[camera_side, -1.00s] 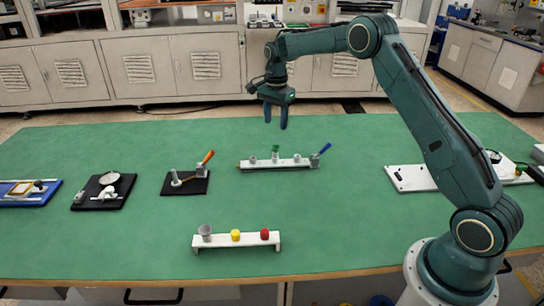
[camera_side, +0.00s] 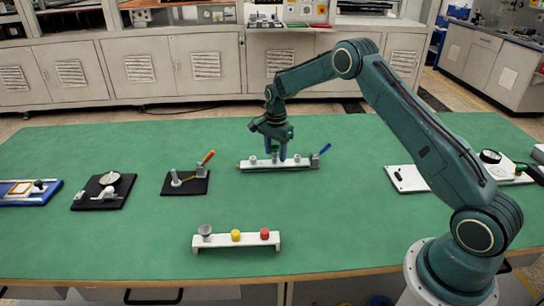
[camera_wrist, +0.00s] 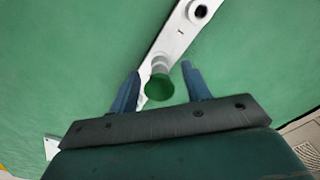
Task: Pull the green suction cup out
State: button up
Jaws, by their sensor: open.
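The green suction cup (camera_wrist: 159,87) sits on a white bar-shaped holder (camera_wrist: 178,35), seen from above in the wrist view. My gripper (camera_wrist: 162,82) is open, with one blue finger on each side of the cup. Whether the fingers touch the cup I cannot tell. In the side view my gripper (camera_side: 275,153) points down at the middle of the white holder (camera_side: 280,166), and the fingers largely hide the green cup there. Grey posts stand on the holder on both sides of the gripper, and a blue lever (camera_side: 325,148) rises at its right end.
A white rack (camera_side: 221,241) with a grey cup (camera_side: 205,231), a yellow piece (camera_side: 235,235) and a red piece (camera_side: 264,233) stands nearer the front. A black plate (camera_side: 186,187) with an orange-handled lever (camera_side: 208,156) lies to the left. The green table between them is clear.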

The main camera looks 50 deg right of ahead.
aim_at(275, 147)
jog(key=shift+f, duration=0.65)
grip_shut()
jog(key=shift+r, duration=1.9)
dwell(0.9)
jog(key=shift+r, duration=1.5)
